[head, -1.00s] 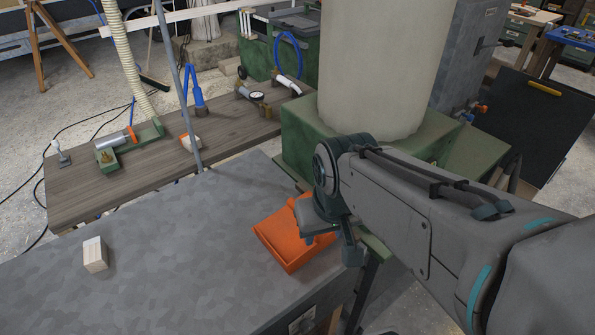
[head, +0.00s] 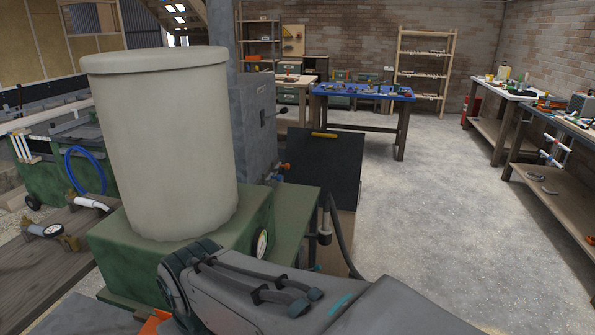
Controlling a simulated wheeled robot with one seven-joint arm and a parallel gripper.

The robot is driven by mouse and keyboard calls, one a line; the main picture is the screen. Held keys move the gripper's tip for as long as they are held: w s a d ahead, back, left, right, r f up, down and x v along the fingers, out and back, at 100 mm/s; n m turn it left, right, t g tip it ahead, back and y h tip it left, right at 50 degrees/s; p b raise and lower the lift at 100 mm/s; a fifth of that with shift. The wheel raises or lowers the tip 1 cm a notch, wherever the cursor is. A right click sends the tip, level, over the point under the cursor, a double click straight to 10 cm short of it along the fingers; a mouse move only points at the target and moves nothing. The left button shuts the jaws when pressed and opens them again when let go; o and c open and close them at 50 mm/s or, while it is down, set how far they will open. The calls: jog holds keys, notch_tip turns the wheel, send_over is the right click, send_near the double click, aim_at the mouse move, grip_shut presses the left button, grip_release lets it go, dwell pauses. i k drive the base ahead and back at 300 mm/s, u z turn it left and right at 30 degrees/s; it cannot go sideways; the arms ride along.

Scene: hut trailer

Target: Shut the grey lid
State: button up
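No thing in the head view can be named for sure as the grey lid. A dark, almost black panel (head: 318,168) with a yellow bar (head: 324,135) tops a wooden box right of the green machine; I cannot tell whether it is a lid. My arm reaches in from the bottom right, in front of the green machine. My gripper's fingers are outside the view. A bit of an orange thing (head: 152,323) shows at the bottom edge beside my arm.
The pale drum (head: 165,140) on its green base (head: 250,225) stands close ahead. A grey cabinet (head: 255,115) is behind it. A blue-topped bench (head: 362,92) stands further back, with benches (head: 560,150) on the right. The concrete floor (head: 440,230) between is clear.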

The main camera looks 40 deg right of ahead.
aim_at(331, 161)
jog(key=z, duration=1.9)
jog(key=i, duration=0.65)
jog(key=z, duration=0.6)
jog(key=i, duration=1.55)
jog(key=u, duration=0.6)
jog(key=i, duration=1.15)
jog(key=u, duration=0.6)
